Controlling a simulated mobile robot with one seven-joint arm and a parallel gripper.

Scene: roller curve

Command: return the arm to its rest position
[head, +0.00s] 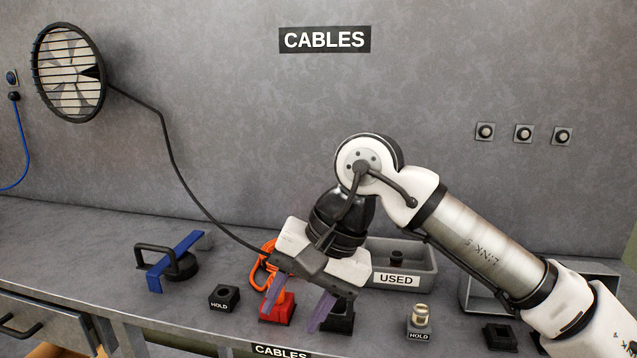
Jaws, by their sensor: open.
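My gripper (297,312) is at the end of my white and grey arm, low over the front of the bench. Its two purple-grey fingers are spread apart and point down. One finger is in front of a red block (277,308) and the other is in front of a black block (342,318). Nothing shows between the fingers. I cannot tell whether the fingers touch either block. My arm comes in from the lower right, bends at a raised joint and drops to the gripper. An orange cable coil (262,272) is partly hidden behind the gripper.
A USED tray (398,281) stands behind the gripper with a black part inside. HOLD blocks (224,298) stand along the front, one with a pale cylinder (420,313). A blue bar (175,262) with a black handle lies left. A wall fan (69,73) has a cable running behind my gripper.

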